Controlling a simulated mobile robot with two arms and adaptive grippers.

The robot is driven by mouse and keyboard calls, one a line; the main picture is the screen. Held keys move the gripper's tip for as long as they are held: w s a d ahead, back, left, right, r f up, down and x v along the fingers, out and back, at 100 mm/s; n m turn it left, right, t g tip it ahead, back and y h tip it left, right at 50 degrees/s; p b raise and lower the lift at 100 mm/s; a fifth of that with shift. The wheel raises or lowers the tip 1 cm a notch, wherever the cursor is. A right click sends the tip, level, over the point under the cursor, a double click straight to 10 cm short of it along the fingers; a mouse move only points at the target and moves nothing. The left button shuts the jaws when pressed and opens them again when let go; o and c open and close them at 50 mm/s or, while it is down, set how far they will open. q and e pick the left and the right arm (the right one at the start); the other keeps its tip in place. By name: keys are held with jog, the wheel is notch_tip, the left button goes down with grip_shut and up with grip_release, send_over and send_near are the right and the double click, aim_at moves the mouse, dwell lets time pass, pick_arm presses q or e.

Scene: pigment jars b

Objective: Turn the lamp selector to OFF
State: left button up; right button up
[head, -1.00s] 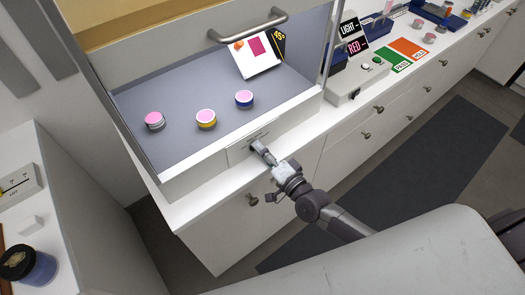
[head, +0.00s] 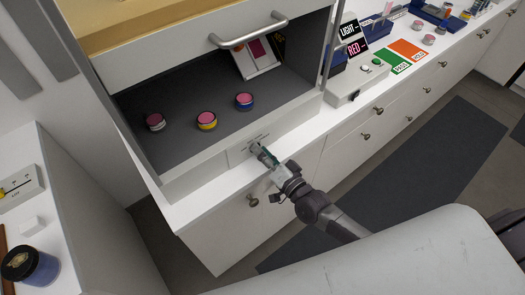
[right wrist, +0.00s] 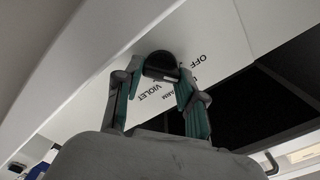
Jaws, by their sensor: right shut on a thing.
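The lamp selector is a dark round knob (right wrist: 160,65) on the white front panel (head: 241,153) of the viewing booth. Printed words stand beside it in the right wrist view, OFF, WARM and VIOLET among them; another is partly hidden. My right gripper (head: 261,153) is at the panel below the booth's opening. In the right wrist view its two green-lined fingers (right wrist: 158,90) are shut on the knob, one on each side. I cannot tell which word the knob points to. The booth's inside (head: 185,95) is dark. My left gripper is not in view.
A handle bar (head: 248,32) hangs above. A button box (head: 362,80) stands on the counter at right.

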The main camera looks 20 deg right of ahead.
jog(key=n, duration=0.4)
jog(key=shift+a+n+p, duration=0.1)
jog(key=shift+n+p, duration=0.2)
jog(key=shift+p, duration=0.1)
dwell(0.4)
jog(key=o, duration=0.9)
jog(key=shift+c, duration=0.2)
jog(key=shift+s, duration=0.1)
jog(key=shift+s, duration=0.15)
jog(key=v, duration=1.1)
jog(key=shift+s+d, duration=0.2)
jog(key=shift+s, duration=0.1)
